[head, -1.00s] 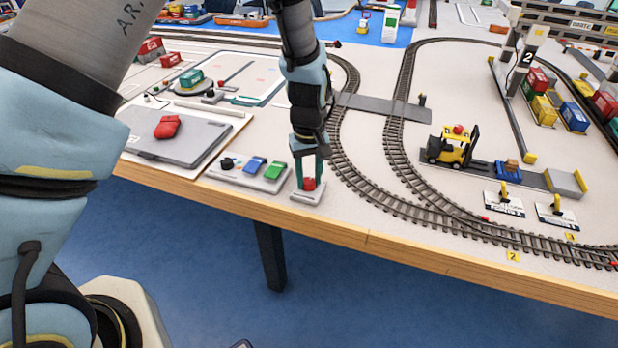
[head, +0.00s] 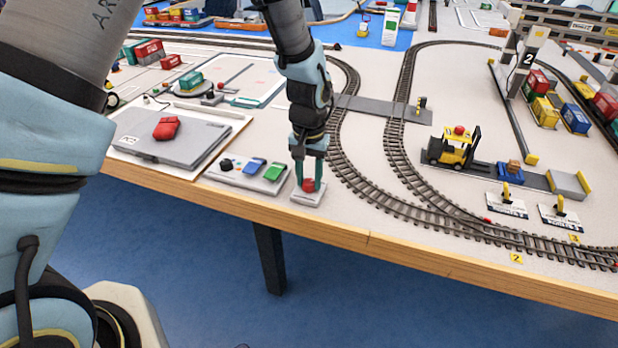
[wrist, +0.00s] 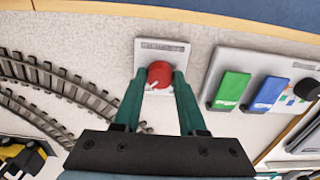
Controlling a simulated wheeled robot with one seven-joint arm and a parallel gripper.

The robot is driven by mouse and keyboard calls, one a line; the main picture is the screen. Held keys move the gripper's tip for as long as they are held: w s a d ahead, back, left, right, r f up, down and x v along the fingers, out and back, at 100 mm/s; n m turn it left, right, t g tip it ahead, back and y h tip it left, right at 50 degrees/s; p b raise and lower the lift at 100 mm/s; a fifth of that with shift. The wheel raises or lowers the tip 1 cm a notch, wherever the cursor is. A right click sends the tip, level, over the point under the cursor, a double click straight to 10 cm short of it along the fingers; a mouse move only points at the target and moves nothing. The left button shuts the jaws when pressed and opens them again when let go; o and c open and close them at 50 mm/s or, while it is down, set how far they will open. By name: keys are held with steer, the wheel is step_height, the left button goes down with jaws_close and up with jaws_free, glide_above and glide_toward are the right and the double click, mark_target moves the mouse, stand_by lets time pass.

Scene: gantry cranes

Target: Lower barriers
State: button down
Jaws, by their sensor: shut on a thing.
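A red round knob (head: 308,185) sits on a small light-grey plate (head: 300,197) near the table's front edge. My gripper (head: 308,182) points down over it, its green fingers on either side. In the wrist view the red knob (wrist: 160,73) sits between the fingertips, with white marks on its lower left, and the gripper (wrist: 162,76) is shut on it. A grey crossing road (head: 380,107) runs over the tracks.
A control box (head: 245,174) with green and blue switches and a black knob is just left of the plate. A grey laptop-like case (head: 190,146) with a red item lies further left. Curved tracks (head: 365,190) and a yellow forklift (head: 454,148) are to the right.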

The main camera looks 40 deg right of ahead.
mark_target(308, 182)
stand_by(0.4)
steer(key=shift+c, duration=2.3)
jaws_free()
steer(key=shift+r, duration=0.1)
step_height(308, 182, up, 11)
steer(key=b, duration=0.2)
